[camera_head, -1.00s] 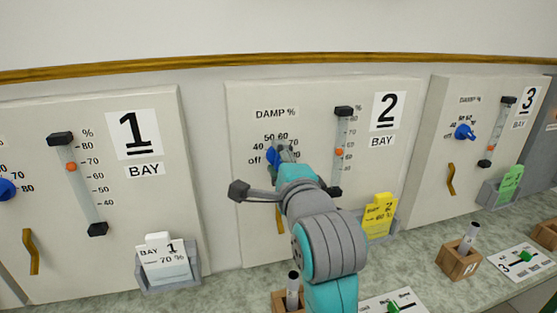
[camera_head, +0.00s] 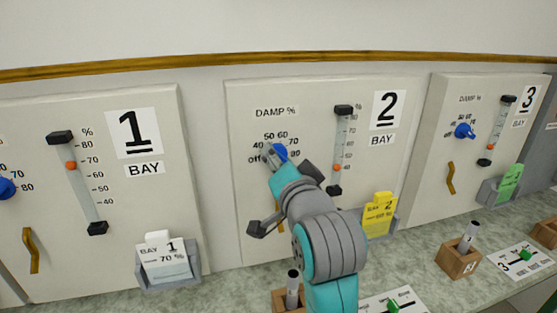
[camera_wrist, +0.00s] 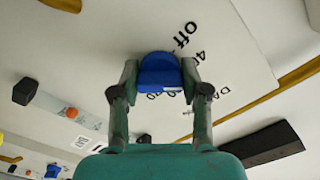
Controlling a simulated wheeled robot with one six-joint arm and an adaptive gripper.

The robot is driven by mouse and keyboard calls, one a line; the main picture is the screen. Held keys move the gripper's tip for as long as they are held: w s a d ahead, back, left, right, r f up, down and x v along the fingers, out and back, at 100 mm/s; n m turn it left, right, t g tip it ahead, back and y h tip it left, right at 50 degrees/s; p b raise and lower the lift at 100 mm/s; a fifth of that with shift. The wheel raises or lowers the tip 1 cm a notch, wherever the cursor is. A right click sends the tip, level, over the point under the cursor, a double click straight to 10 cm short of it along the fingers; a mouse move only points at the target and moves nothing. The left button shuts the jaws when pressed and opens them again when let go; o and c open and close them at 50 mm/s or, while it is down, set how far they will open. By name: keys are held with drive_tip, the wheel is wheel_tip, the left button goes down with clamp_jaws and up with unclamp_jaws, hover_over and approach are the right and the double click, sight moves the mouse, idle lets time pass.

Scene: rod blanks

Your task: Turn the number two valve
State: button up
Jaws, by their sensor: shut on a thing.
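The number two valve is a blue knob (camera_head: 280,152) on the bay 2 panel (camera_head: 245,200), under the label "DAMP %" and inside a dial marked from "off" upward. My gripper (camera_head: 273,158) is at the knob, with its arm reaching up from below. In the wrist view my gripper (camera_wrist: 158,85) has its two fingers on either side of the blue knob (camera_wrist: 158,68), shut on it. Part of the dial's numbers is hidden behind the knob and fingers. Bay 2's gauge has an orange float (camera_head: 338,167) a little below its middle.
A yellow card reading 2 and 60 % (camera_head: 379,215) stands in a holder right of my arm. Bay 1 (camera_head: 90,230) and bay 3 (camera_head: 465,190) panels flank it. Wooden blocks with rods (camera_head: 458,258) stand on the counter. A gold handle sits under the dial, partly hidden.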

drive_tip(key=n, duration=0.5)
drive_tip(key=shift+d+f+n, duration=0.1)
drive_tip(key=shift+n, duration=0.2)
drive_tip(key=n, duration=0.5)
drive_tip(key=shift+n, duration=0.3)
drive_tip(key=o, duration=1.2)
drive_tip(key=shift+c, duration=0.2)
drive_tip(key=shift+d, duration=0.1)
drive_tip(key=v, duration=0.7)
drive_tip(key=shift+s, duration=0.2)
